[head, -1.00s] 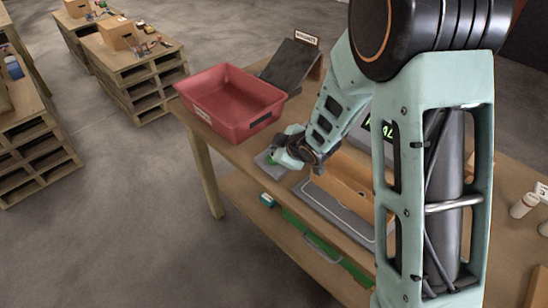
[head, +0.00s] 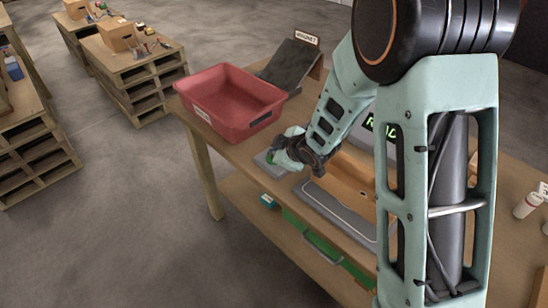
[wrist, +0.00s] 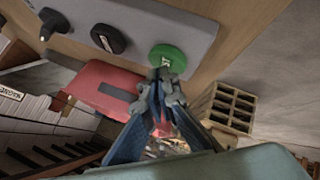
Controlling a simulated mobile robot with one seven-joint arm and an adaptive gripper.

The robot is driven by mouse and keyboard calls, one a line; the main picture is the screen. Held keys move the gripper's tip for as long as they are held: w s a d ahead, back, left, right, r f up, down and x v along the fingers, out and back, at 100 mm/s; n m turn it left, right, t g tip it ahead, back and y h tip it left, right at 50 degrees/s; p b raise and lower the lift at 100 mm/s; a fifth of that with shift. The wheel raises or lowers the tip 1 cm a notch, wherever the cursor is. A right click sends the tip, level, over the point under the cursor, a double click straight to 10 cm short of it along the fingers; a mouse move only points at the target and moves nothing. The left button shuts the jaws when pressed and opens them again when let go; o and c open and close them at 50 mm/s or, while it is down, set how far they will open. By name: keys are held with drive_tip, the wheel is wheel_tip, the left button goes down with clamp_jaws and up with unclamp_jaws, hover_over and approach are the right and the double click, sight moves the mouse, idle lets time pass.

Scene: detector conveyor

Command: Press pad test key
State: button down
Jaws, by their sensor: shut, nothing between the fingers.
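A round green key (wrist: 170,55) sits at the right end of a grey control panel (wrist: 185,22) in the wrist view. It also shows partly in the head view (head: 270,157). My gripper (wrist: 160,78) is shut and empty, with its tips overlapping the key's lower edge in the picture; I cannot tell whether they touch it. In the head view my gripper (head: 277,158) is at the panel's left end. A grey pad with a white outline (head: 334,206) lies to its right. A display with green letters (head: 379,128) is partly hidden by my arm.
A black knob (wrist: 108,38) and another black control (wrist: 52,22) are on the same panel. A red bin (head: 235,100) stands behind my gripper.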

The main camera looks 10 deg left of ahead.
drive_tip(key=shift+f+b, duration=0.3)
drive_tip(key=shift+r, duration=0.1)
idle(0.4)
drive_tip(key=shift+r+p, duration=0.6)
drive_tip(key=shift+r, duration=0.2)
drive_tip(key=shift+r+p, duration=1.95)
drive_tip(key=shift+r, duration=0.55)
